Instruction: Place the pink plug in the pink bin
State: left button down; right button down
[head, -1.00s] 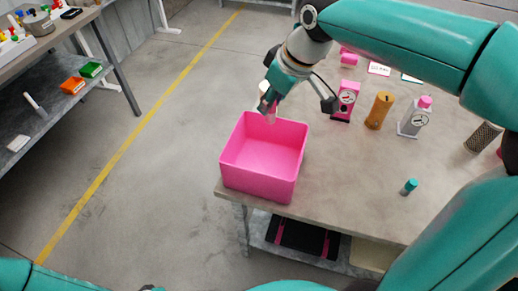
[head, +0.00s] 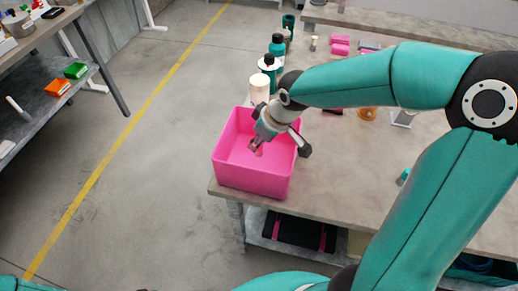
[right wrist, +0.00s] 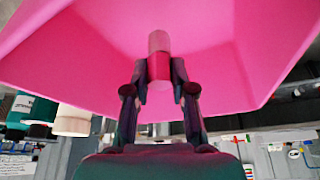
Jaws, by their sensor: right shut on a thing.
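The pink bin (head: 248,180) is an open square box at the near left corner of the table in the head view. Its inside fills the upper part of the right wrist view (right wrist: 90,45). My right gripper (head: 257,148) points down over the bin's opening; I cannot tell how far its tips are below the rim. In the right wrist view its two fingers (right wrist: 159,82) are shut on the sides of the pink plug (right wrist: 159,50), a small cylinder with a paler end. The plug is mostly hidden in the head view. My left gripper is not in view.
A white cylinder (head: 260,88) and teal bottles (head: 277,45) stand just behind the bin. An orange-brown cylinder (head: 367,113) stands farther right, partly behind my right arm. The bin is near the table's front left edge, with open floor to the left.

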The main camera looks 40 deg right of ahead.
aim_at(259, 149)
jog(key=shift+f, duration=1.9)
jog(key=c, duration=1.4)
grip_release()
jog(key=shift+f+b, duration=0.15)
jog(key=shift+b, duration=0.15)
jog(key=o, duration=0.4)
jog(key=shift+r, duration=0.2)
jog(key=shift+s+r, duration=0.1)
jog(key=shift+r, duration=0.15)
jog(key=p+v, duration=0.1)
jog(key=v, duration=1)
jog(key=shift+s+r, duration=0.1)
jog(key=shift+r, duration=0.1)
